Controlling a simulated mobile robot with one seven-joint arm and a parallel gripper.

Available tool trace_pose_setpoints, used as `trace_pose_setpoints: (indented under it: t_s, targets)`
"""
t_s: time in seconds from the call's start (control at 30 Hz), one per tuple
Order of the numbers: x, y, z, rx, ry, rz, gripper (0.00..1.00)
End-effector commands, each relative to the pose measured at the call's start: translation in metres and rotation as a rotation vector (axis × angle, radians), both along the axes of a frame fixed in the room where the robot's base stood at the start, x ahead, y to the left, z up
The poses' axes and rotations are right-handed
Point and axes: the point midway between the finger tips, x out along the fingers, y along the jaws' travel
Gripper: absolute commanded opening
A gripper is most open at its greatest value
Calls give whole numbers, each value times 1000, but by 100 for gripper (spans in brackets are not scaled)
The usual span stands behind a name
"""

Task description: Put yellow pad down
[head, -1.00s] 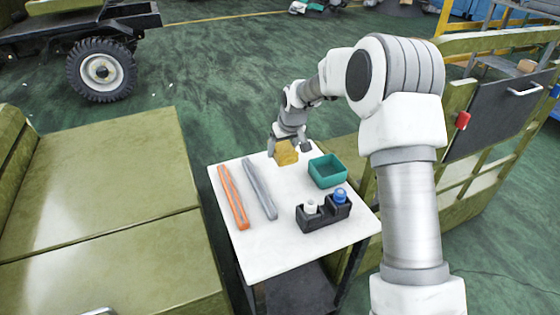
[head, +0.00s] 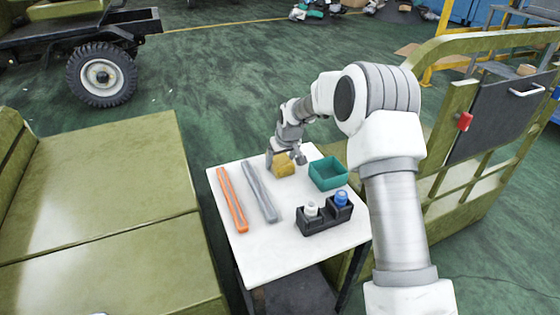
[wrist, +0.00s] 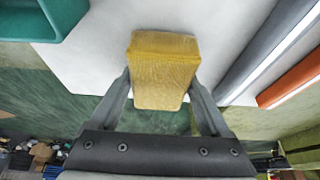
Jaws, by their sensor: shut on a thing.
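The yellow pad (head: 284,164) is a block at the far end of the white table, between the grey bar and the teal bin. My gripper (head: 285,160) is shut on it from the far side. In the wrist view, the yellow pad (wrist: 165,70) sits between the two fingers of my gripper (wrist: 162,95), upright over the white table top (wrist: 95,60). I cannot tell whether its underside touches the table.
A teal bin (head: 328,173) stands right of the pad. A grey bar (head: 260,192) and an orange bar (head: 231,200) lie to its left. A black holder (head: 325,214) with a white and a blue bottle stands nearer. The front left of the table (head: 270,255) is clear.

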Motion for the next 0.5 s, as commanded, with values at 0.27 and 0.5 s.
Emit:
trace_pose_setpoints:
  t_s: [0.27,0.5]
  targets:
    - [-1,1,-3,1,2,2,100]
    - [-2,3,-3,2,5,4,100]
